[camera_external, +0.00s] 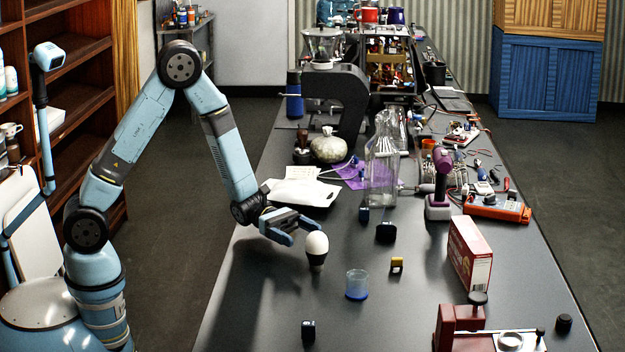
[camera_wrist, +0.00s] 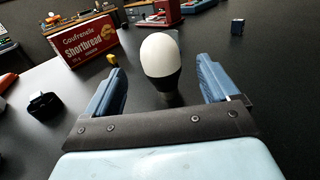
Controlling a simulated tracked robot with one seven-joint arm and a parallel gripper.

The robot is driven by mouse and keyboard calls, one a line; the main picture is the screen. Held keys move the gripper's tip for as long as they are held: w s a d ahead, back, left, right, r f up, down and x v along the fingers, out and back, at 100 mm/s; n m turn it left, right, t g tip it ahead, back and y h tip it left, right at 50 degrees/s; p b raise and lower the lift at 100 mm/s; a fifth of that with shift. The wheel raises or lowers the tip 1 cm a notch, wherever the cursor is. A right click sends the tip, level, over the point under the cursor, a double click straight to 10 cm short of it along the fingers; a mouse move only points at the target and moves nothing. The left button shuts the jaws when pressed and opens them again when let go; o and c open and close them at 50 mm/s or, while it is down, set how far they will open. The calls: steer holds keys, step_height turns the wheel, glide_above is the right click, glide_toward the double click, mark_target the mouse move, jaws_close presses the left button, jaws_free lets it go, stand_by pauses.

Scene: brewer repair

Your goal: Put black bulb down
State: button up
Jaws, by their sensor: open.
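The black bulb (camera_external: 317,251) has a white rounded top and a black lower part. It stands upright on the dark table (camera_external: 262,314). My gripper (camera_external: 304,233) is open, its fingers just to the left of the bulb in the external view. In the wrist view, the bulb (camera_wrist: 160,62) is upright between and beyond the two blue fingers of my gripper (camera_wrist: 164,88), with a gap on each side. The bulb's lowest part is partly hidden in the wrist view.
A blue-based glass (camera_external: 357,285) stands right of the bulb. A small yellow-black block (camera_external: 397,265), a black block (camera_external: 308,330) and a red shortbread box (camera_external: 470,253) are nearby. A glass bottle (camera_external: 382,165) stands behind. The table's front left is mostly clear.

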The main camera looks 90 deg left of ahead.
steer(key=v, duration=0.4)
steer(key=shift+s+a+r, duration=0.1)
steer(key=shift+s+a, duration=0.15)
steer(key=shift+s, duration=0.1)
steer(key=s+d+r+m+g+y, duration=0.1)
steer(key=s+d+r+m+g, duration=0.45)
steer(key=s+m, duration=0.3)
steer(key=s+d+r+m+g+y, duration=0.1)
steer(key=s+d+r+m+g, duration=0.5)
steer(key=s, duration=0.4)
steer(key=s+a+r+m+t+y, duration=0.2)
steer(key=s+a+r+m+y, duration=0.1)
steer(key=s+a+m+y, duration=0.1)
steer(key=s+a+r+m+t+y, duration=0.2)
steer(key=s+a+r+m+y, duration=0.1)
steer(key=s+m+y, duration=0.3)
steer(key=s+m, duration=0.2)
steer(key=s, duration=0.1)
steer(key=shift+a+r+y, duration=0.25)
steer(key=shift+a+y, duration=0.15)
steer(key=shift+s, duration=0.1)
